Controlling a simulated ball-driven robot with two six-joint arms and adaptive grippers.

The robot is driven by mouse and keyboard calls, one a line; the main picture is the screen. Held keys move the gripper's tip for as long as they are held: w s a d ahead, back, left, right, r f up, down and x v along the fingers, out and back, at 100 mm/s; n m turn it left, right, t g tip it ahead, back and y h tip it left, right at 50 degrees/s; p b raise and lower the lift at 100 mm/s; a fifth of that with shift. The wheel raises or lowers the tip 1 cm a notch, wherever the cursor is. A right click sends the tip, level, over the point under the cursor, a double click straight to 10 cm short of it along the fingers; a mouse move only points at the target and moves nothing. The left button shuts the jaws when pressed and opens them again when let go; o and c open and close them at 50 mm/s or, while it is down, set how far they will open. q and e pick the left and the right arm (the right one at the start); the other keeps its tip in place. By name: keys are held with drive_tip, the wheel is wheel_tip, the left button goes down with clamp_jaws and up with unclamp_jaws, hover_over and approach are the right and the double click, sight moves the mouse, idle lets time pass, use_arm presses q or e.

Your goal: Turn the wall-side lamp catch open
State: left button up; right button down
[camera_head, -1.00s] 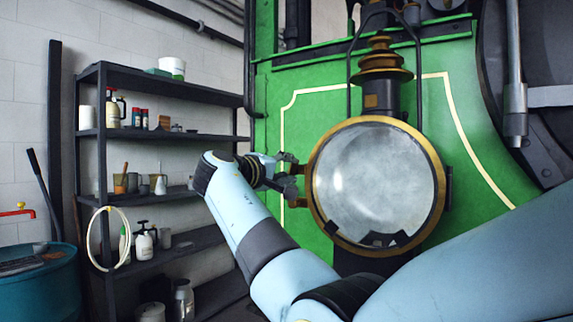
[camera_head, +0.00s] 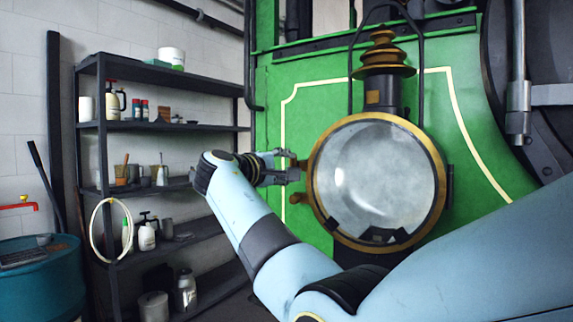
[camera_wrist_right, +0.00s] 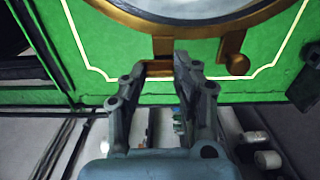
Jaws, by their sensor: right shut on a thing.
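The large round lamp with a brass rim and grey glass (camera_head: 375,180) stands against the green engine panel. On its wall side, a small brass catch (camera_head: 292,163) juts out to the left. My right gripper (camera_head: 284,168) reaches it from the left, fingers around it. In the right wrist view, the two fingers of my right gripper (camera_wrist_right: 162,68) are shut on the brass catch (camera_wrist_right: 159,68), just off the rim (camera_wrist_right: 150,20). Its far side is partly hidden by a finger. A second brass knob (camera_wrist_right: 236,64) sits beside it, free of the fingers. My left gripper is out of view.
A dark shelf rack (camera_head: 150,127) with bottles and pots stands left, behind my arm. A brass-topped chimney (camera_head: 383,65) rises above the lamp.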

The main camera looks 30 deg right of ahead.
drive_tip(key=shift+r, duration=0.15)
drive_tip(key=c, duration=1)
unclamp_jaws()
drive_tip(key=v, duration=0.7)
drive_tip(key=shift+a, duration=0.25)
drive_tip(key=shift+s, duration=0.1)
